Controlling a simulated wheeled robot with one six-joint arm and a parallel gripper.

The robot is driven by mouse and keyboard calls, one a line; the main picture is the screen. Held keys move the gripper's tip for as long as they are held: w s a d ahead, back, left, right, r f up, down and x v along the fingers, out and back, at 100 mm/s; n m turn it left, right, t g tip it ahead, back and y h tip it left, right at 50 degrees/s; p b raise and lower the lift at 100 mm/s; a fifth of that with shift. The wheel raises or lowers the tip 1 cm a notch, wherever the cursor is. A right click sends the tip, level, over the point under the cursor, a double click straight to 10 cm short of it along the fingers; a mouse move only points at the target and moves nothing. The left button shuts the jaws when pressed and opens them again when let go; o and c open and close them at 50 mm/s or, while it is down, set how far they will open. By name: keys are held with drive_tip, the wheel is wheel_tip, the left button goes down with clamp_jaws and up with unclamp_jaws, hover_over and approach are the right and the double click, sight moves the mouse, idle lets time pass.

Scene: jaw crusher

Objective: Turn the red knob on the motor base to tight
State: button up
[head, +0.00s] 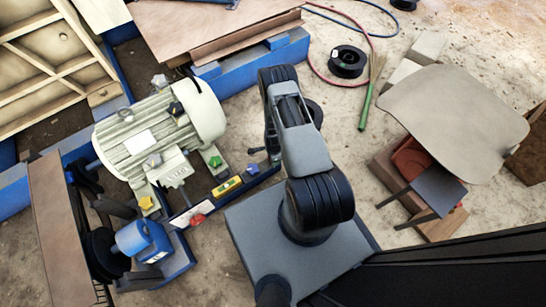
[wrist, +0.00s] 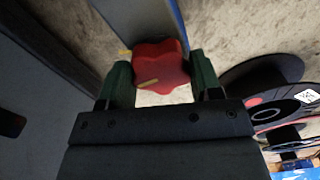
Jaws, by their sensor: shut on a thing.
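The red knob (wrist: 162,65) is a lobed star shape in the wrist view, at the end of a blue-edged grey bar (wrist: 140,20). A short yellow line marks its near side, and a small yellow mark on the bar shows at its upper left; the two are apart. My gripper (wrist: 161,76) has its green fingers shut on the knob, one on each side. In the head view the knob is hidden behind my arm. The pale green motor (head: 160,135) stands at left on its blue base (head: 242,187).
Yellow (head: 147,203) and green (head: 215,161) knobs sit around the motor. A yellow level (head: 227,187) and a red-and-white object (head: 192,219) lie along the base. A black spool (head: 347,61) and a green-handled broom (head: 365,108) lie on the floor beyond.

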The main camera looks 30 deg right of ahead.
drive_tip(key=m, duration=0.6)
drive_tip(key=shift+d+m, duration=0.1)
drive_tip(key=shift+m, duration=0.2)
idle(0.4)
drive_tip(key=o, duration=0.9)
wheel_tip(320, 180, up, 14)
drive_tip(key=p, duration=0.6)
drive_tip(key=shift+f, duration=0.1)
